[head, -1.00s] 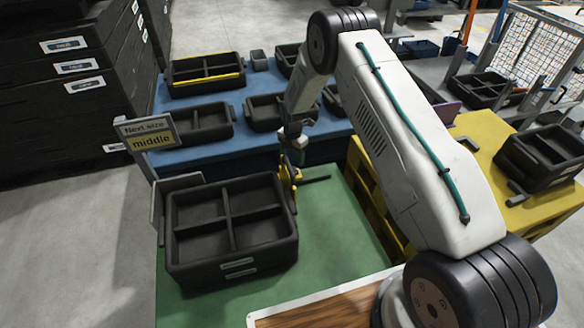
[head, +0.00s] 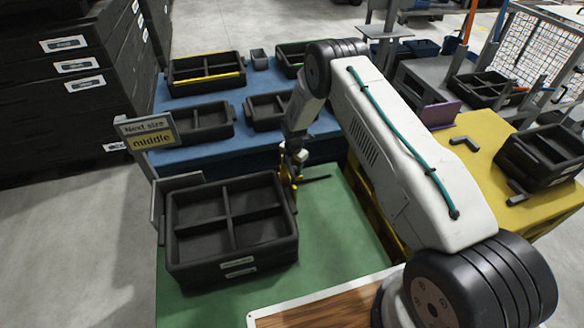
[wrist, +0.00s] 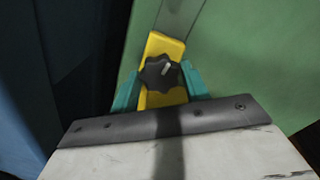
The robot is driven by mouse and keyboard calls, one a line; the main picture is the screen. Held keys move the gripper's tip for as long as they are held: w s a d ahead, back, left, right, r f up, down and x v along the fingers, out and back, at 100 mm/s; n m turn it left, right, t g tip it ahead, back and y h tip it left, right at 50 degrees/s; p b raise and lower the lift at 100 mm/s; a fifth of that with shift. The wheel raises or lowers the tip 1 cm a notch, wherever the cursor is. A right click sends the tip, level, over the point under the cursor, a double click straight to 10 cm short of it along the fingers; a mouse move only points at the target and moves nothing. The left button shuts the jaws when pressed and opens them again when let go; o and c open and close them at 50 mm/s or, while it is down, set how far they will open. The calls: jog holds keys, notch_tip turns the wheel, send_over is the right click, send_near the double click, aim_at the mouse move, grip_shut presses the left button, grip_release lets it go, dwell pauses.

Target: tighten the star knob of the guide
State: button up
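The star knob (wrist: 160,72) is black, lobed, with a light mark on its face. It sits on the yellow guide (wrist: 166,44) in the wrist view. The yellow guide also shows in the head view (head: 286,190), at the right side of the black crate (head: 297,240). My gripper (wrist: 160,82) has its teal fingers apart, one on each side of the knob and guide. The gaps beside the knob are very small, and I cannot tell whether the fingers touch it. In the head view my gripper (head: 291,166) is over the guide, and the knob cannot be made out.
The four-compartment crate stands on a green table (head: 340,235). A sign (head: 148,133) reading "Next size middle" stands at its back left. Black trays sit on the blue table (head: 245,145) behind. A yellow table (head: 470,180) is at right. Green surface is clear right of the guide.

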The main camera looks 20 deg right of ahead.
jog(key=shift+c, duration=0.7)
jog(key=shift+a, duration=0.2)
jog(key=shift+d, duration=0.1)
jog(key=shift+m, duration=0.3)
jog(key=m, duration=0.4)
jog(key=shift+d, duration=0.1)
jog(key=m, duration=0.6)
